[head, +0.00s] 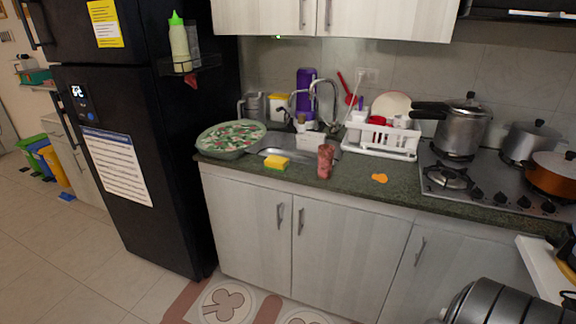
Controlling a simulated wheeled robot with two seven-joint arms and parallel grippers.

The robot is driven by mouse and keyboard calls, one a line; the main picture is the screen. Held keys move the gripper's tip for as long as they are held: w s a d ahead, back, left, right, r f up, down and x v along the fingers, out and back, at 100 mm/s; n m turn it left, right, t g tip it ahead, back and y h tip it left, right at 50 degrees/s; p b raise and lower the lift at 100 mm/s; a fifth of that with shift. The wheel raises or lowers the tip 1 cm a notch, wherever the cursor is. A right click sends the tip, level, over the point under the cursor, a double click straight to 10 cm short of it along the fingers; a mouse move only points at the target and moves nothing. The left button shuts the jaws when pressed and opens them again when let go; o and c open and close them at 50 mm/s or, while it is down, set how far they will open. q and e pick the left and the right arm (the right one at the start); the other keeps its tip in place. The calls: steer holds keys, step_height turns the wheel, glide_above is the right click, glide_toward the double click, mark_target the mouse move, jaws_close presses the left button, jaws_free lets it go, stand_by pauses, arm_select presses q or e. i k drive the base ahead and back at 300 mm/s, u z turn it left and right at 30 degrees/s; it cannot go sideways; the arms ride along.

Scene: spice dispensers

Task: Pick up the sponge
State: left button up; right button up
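A sponge (276,161), yellow on top with a green underside, lies on the dark green countertop (350,176) near its front edge, in front of the sink (292,148). A reddish patterned tumbler (325,161) stands upright on the counter to the right of the sponge, apart from it. A large round tray or bowl with a patterned top (231,135) sits to the left of the sponge. Neither of my grippers shows in the head view.
A dish rack (381,139), a pressure cooker (463,126) and a stove (478,184) are to the right. An orange flat piece (380,178) lies on the counter. A black fridge (140,150) stands at the left. Floor in front of the cabinets (290,225) has mats.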

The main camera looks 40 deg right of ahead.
mark_target(274, 162)
steer(key=z, duration=2)
steer(key=i, duration=0.45)
